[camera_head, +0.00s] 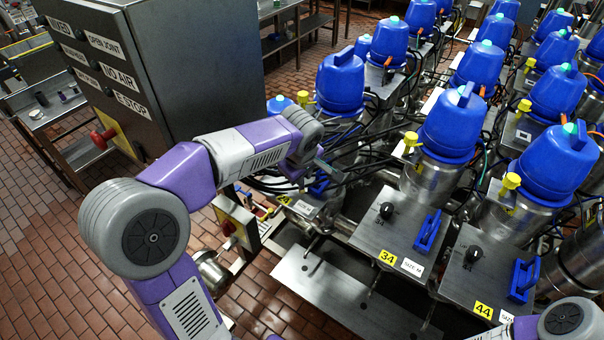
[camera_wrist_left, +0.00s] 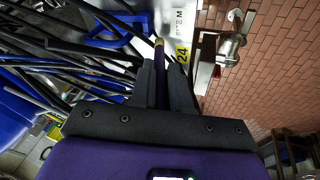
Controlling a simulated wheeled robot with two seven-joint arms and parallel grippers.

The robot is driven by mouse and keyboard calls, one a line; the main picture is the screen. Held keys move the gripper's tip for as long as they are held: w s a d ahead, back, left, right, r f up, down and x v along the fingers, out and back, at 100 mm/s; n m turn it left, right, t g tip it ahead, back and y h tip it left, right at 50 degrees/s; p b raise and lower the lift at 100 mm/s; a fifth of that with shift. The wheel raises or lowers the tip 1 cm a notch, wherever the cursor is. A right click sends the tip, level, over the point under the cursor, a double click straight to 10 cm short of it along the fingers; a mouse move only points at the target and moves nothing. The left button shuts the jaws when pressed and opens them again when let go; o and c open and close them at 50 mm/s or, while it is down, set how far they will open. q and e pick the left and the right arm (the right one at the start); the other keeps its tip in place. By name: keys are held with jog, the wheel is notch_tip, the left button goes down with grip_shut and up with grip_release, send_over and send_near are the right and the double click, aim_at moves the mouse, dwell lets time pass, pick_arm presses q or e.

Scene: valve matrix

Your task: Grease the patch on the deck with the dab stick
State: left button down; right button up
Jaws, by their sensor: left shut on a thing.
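My left gripper (camera_wrist_left: 161,70) is shut on the dab stick (camera_wrist_left: 160,58), a dark purple stick with a tan tip that points away from the wrist. In the left wrist view the tip is in front of a pale deck plate (camera_wrist_left: 140,68) beside a yellow 24 label (camera_wrist_left: 182,53). I cannot tell whether the tip touches anything. In the head view my left forearm and wrist reach over the valve rows, and the stick cannot be made out. I cannot make out the grease patch in either view. My right gripper is out of view; only part of that arm shows at the lower right.
Black cables (camera_wrist_left: 60,60) crowd around the left gripper. Blue-capped valves (camera_head: 450,125) stand in rows. Decks 34 (camera_head: 375,235) and 44 (camera_head: 475,280) carry blue handles and black knobs. A steel cabinet (camera_head: 200,70) stands at left. Brick floor (camera_head: 50,260) is open at lower left.

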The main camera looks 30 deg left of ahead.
pick_arm(q)
jog(key=shift+f+b, duration=0.5)
jog(key=shift+f, duration=0.1)
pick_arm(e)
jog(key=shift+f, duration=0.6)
pick_arm(q)
jog(key=shift+a, duration=0.1)
